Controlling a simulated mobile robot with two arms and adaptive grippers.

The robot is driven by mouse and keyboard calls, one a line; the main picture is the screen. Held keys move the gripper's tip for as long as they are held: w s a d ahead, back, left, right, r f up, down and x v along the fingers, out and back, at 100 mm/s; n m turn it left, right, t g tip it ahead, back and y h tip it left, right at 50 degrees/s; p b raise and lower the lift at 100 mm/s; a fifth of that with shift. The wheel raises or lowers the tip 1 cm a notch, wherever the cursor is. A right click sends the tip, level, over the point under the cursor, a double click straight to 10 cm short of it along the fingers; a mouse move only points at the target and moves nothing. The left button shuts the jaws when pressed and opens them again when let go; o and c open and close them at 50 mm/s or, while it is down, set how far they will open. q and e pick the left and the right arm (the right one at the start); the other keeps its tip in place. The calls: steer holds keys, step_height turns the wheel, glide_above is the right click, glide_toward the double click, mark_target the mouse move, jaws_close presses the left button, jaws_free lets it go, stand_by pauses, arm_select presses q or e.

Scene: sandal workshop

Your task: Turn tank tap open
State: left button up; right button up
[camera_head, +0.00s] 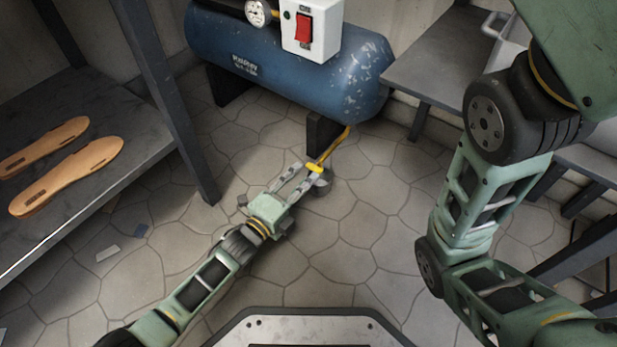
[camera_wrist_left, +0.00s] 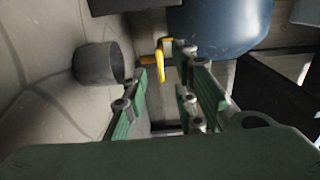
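The blue tank (camera_head: 290,55) lies on its side at the back, on dark feet. Its yellow tap (camera_head: 338,146) shows low in front of the tank in the head view.
A grey cup-like container (camera_wrist_left: 97,63) is on the floor beside the left finger, partly hidden in the head view. A shelf (camera_head: 110,165) with two tan soles (camera_head: 68,175) stands at left. A grey bench (camera_head: 440,65) is at right. A switch box (camera_head: 311,28) tops the tank.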

mark_target(312, 170)
arm_select(q)
steer(key=shift+b+x, duration=0.6)
steer(key=shift+x, duration=0.95)
steer(key=shift+c, duration=0.2)
jaws_close()
